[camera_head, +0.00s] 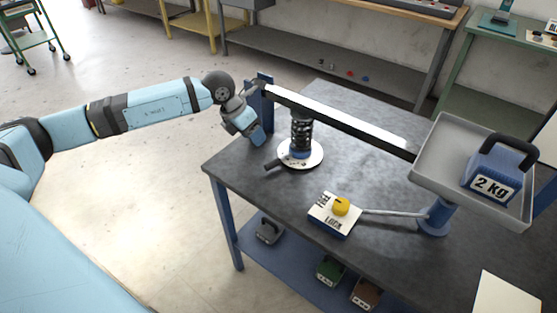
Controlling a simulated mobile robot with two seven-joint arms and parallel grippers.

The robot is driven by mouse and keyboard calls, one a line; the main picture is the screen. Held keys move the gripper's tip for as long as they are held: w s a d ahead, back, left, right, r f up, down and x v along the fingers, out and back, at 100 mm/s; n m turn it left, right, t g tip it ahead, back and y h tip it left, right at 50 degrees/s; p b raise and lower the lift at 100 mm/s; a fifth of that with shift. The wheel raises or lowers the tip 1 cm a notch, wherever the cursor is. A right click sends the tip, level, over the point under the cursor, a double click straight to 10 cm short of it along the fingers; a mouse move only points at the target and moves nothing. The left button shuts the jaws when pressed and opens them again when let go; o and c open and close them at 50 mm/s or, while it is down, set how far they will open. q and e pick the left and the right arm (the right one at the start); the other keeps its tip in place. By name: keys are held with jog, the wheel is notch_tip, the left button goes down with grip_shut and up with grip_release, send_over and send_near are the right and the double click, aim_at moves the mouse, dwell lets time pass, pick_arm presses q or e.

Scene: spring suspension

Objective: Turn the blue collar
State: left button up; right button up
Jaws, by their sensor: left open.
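The blue collar (299,154) is a small blue ring at the foot of the black coil spring (301,132), seen only in part. It sits over a round white plate (312,161) on the dark table. A short dark handle (273,165) sticks out from the plate's left side. My left gripper (260,138) is open, just left of the spring and apart from it, close to the table's far left edge. Its fingers are small in view and nothing shows between them. My right gripper is not in view.
A long beam (340,118) runs above the spring from a blue post (266,88) to a grey tray (440,150). The tray holds a blue 2 KG weight (494,168). A box marked LOCK (333,216) with a yellow knob stands in front. The table's front left is clear.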

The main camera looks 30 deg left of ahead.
aim_at(289, 156)
pick_arm(q)
jog(key=x, duration=1.2)
jog(key=shift+d, duration=0.1)
jog(key=shift+b, duration=0.3)
grip_shut()
